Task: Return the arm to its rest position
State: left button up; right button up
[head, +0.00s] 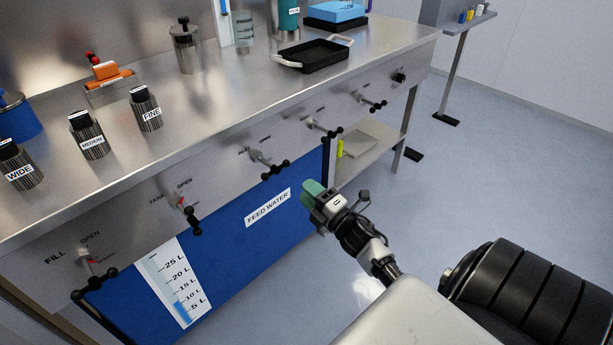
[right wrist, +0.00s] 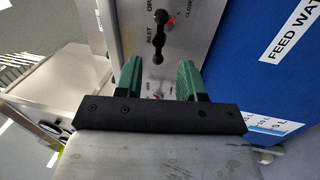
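My right gripper (head: 313,192) is in front of the bench, in the air beside the blue feed water tank (head: 225,245), and its arm comes in from the lower right. In the right wrist view its two green fingers (right wrist: 159,82) stand apart with nothing between them. Beyond the fingers is a panel with a black valve handle (right wrist: 158,38) marked INLET, which does not appear to be touched. My left gripper is in neither view.
The steel bench front carries several valve handles (head: 183,203). On top are labelled dark cylinders (head: 146,110), an orange-handled device (head: 107,72), a steel canister (head: 186,48) and a black tray (head: 312,55). A lower shelf (head: 370,143) sits right. The floor (head: 500,180) to the right is clear.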

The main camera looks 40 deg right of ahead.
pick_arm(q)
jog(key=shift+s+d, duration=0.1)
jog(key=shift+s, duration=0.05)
